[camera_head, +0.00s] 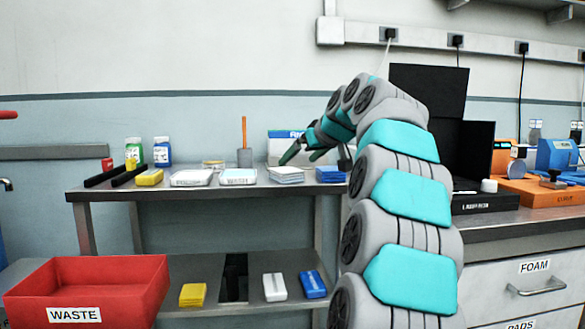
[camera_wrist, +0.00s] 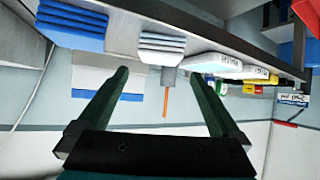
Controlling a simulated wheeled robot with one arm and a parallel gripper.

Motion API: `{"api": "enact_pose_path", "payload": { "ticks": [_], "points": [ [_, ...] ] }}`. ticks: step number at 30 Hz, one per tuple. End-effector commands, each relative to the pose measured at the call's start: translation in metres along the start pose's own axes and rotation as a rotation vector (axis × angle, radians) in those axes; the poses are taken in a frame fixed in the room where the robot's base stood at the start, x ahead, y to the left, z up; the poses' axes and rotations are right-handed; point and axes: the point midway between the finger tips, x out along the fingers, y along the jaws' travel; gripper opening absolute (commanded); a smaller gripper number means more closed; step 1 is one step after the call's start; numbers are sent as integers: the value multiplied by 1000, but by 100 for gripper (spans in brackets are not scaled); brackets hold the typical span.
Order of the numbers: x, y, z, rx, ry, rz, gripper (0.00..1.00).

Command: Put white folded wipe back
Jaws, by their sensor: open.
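A stack of white folded wipes (camera_head: 286,174) lies on the upper shelf of the metal table; a white stack also shows in the upside-down wrist view (camera_wrist: 162,46). Another white folded piece (camera_head: 274,287) lies on the lower shelf, between a yellow one (camera_head: 192,295) and a blue one (camera_head: 313,284). My gripper (camera_head: 304,154) is above and just behind or over the white stack; the exact depth is hard to tell. Its dark green fingers are spread with nothing between them in the wrist view (camera_wrist: 159,74).
White labelled trays (camera_head: 192,178) (camera_head: 238,177) and a yellow stack (camera_head: 149,178) are left of the white stack; a blue stack (camera_head: 331,174) is right. A grey cup with a stick (camera_head: 244,157) stands behind. A red WASTE bin (camera_head: 90,275) is front left.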

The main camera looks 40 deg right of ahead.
Motion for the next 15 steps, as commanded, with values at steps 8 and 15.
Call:
{"api": "enact_pose_path", "payload": {
  "ticks": [8,15],
  "points": [
    [-33,0,0,0,-1,-1,100],
    [-33,-3,1,1,-5,-5,100]
  ]
}}
